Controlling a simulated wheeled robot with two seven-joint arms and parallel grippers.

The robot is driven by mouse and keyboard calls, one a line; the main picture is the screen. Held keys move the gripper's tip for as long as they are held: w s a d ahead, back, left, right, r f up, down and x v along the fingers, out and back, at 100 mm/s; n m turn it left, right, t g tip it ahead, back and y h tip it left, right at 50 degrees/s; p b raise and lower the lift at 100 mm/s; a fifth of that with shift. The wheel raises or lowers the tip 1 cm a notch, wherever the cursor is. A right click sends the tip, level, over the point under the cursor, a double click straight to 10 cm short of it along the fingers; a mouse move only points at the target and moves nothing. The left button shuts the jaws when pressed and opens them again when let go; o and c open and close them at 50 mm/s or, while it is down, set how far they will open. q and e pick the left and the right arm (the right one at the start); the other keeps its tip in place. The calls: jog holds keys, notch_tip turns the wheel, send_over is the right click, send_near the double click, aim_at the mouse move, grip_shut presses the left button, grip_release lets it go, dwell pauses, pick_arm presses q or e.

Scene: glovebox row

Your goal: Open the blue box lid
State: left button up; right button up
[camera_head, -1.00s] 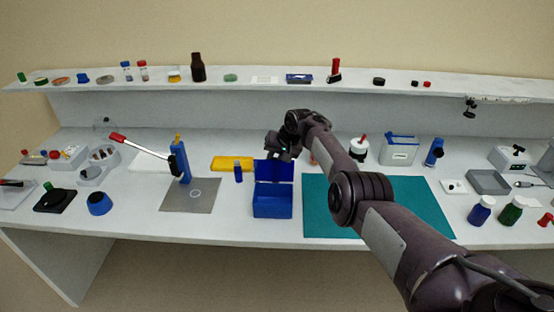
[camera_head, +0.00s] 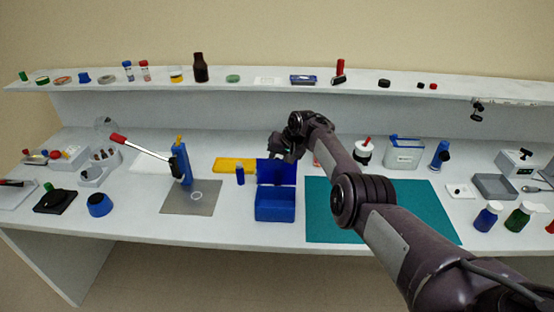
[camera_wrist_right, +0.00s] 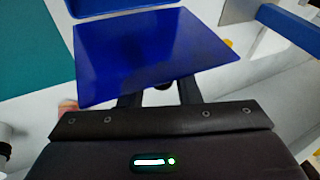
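The blue box (camera_head: 275,208) stands on the bench between a grey mat and a teal mat. Its blue lid (camera_head: 277,172) is raised, standing up at the rear edge of the box. My right gripper (camera_head: 285,152) is just behind the top of the lid, its fingertips partly hidden there. In the right wrist view the lid (camera_wrist_right: 145,55) fills the middle and covers the fingertips. The two dark fingers of my right gripper (camera_wrist_right: 160,92) show apart, with nothing seen held; whether they touch the lid is unclear. My left gripper is not in view.
A yellow tray (camera_head: 228,164) and a small blue bottle (camera_head: 240,175) stand left of the lid. A blue press with a red-tipped lever (camera_head: 181,164) is on the grey mat (camera_head: 206,206). The teal mat (camera_head: 330,225) is bare under my right arm.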

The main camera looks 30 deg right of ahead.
jog(key=shift+o, duration=0.4)
jog(key=shift+w+f, duration=0.15)
jog(key=shift+s+r, duration=0.2)
jog(key=shift+r, duration=0.25)
jog(key=p+v, duration=0.1)
jog(key=v, duration=0.6)
jog(key=shift+d, duration=0.2)
jog(key=shift+f, duration=0.1)
